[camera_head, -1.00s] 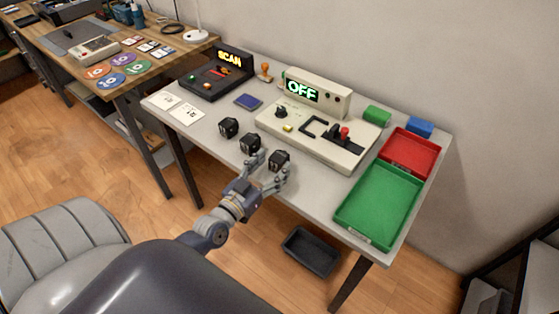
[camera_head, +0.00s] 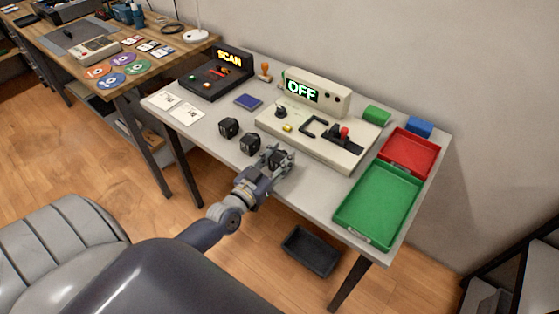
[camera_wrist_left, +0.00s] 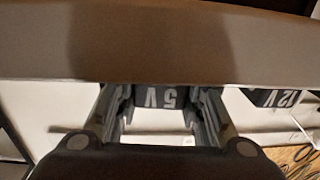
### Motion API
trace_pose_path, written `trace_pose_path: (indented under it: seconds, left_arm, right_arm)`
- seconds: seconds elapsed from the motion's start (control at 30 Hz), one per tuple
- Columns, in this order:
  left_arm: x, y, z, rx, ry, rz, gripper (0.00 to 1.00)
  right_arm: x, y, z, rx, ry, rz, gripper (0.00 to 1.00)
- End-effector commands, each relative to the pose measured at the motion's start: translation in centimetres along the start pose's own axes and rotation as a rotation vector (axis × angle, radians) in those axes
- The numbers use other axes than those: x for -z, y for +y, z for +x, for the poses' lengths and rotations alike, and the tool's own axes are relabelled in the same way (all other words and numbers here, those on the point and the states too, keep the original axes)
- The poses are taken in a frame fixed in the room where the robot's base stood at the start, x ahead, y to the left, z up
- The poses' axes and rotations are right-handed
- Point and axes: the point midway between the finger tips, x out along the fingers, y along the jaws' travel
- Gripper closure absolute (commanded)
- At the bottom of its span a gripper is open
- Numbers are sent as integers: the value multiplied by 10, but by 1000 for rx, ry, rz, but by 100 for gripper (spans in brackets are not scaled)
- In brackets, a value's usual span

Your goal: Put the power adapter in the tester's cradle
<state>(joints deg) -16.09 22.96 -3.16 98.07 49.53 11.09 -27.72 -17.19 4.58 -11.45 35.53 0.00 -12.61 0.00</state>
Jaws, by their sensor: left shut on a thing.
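My left gripper (camera_head: 281,158) is shut on the rightmost black power adapter (camera_head: 274,157), in front of the tester. The fingers partly hide it. In the left wrist view this adapter (camera_wrist_left: 160,98) is between the fingers and reads "5 V". I cannot tell whether it is clear of the table. Two more black adapters, one in the middle (camera_head: 250,143) and one at left (camera_head: 228,128), stand on the table; a "12 V" adapter (camera_wrist_left: 275,97) shows in the wrist view. The beige tester (camera_head: 357,154) shows "OFF" and has a black bracket-shaped cradle (camera_head: 308,131). My right gripper is out of view.
A red-knobbed lever (camera_head: 344,132) stands beside the cradle. A green tray (camera_head: 342,217) and a red tray (camera_head: 438,149) are at right. A scanner (camera_head: 207,86) is at back left, with white cards (camera_head: 186,114) in front. A black bin (camera_head: 311,251) is on the floor.

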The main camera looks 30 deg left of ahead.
Motion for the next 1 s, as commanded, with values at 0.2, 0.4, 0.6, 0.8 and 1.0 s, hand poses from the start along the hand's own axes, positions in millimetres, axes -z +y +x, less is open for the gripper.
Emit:
trace_pose_path:
  seconds: [0.2,0.4,0.6,0.8,1.0]
  left_arm:
    - [4,0,0,0,2,0,97]
    - [21,0,0,1,4,-1,97]
    - [36,9,-14,0,-3,-4,97]
    - [40,35,-56,0,-3,-3,97]
    - [45,61,-99,1,-2,-3,97]
  right_arm:
    - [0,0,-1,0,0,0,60]
    - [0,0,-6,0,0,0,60]
    - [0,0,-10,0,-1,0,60]
    - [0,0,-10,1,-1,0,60]
    - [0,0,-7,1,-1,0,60]
